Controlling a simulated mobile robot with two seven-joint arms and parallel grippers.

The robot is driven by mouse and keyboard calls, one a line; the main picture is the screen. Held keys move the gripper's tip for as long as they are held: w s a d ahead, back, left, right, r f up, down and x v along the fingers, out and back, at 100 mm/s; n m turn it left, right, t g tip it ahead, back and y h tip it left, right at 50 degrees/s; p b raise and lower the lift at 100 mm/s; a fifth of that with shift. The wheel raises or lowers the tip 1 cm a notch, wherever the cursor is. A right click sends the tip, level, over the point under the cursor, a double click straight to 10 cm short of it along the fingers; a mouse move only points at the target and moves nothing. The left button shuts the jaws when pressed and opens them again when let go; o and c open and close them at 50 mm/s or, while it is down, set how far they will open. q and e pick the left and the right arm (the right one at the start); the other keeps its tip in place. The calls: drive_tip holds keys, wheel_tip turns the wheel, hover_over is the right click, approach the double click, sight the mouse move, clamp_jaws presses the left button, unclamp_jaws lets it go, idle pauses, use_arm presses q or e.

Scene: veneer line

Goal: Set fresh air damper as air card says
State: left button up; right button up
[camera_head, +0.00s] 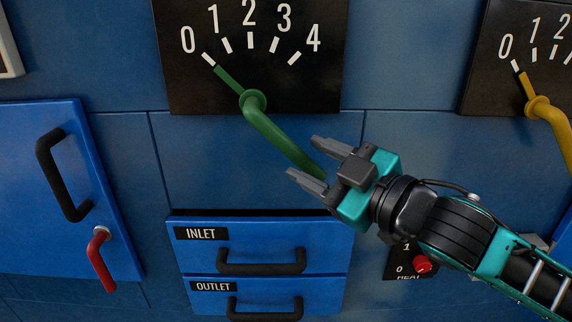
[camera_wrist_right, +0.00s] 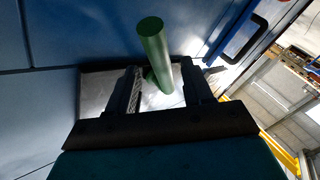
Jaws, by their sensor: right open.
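A green damper lever (camera_head: 275,135) turns on a black dial plate (camera_head: 180,85) marked 0 to 4. Its pointer end is at the 0 mark, and its handle slopes down to the right. My right gripper (camera_head: 315,165) is open at the lower end of the green handle. In the right wrist view the green lever (camera_wrist_right: 156,52) stands between the two open fingers (camera_wrist_right: 165,88); I cannot tell whether either finger touches it. No air card can be made out. My left gripper is not in view.
A yellow lever (camera_head: 548,112) at the right points at 0 on its own dial. Below are the INLET drawer (camera_head: 320,238) and OUTLET drawer (camera_head: 320,288). A red heat knob (camera_head: 422,264) is under my right arm. A blue door (camera_head: 105,170) with a red handle (camera_head: 100,260) is at left.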

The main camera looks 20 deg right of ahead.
sight(286, 149)
drive_tip(key=shift+w+a+f+b, duration=0.2)
drive_tip(key=shift+w+b, duration=0.1)
drive_tip(key=shift+b, duration=0.55)
drive_tip(key=shift+r+p+x, duration=0.2)
drive_tip(key=shift+p+x, duration=0.1)
drive_tip(key=shift+x, duration=2.35)
clamp_jaws()
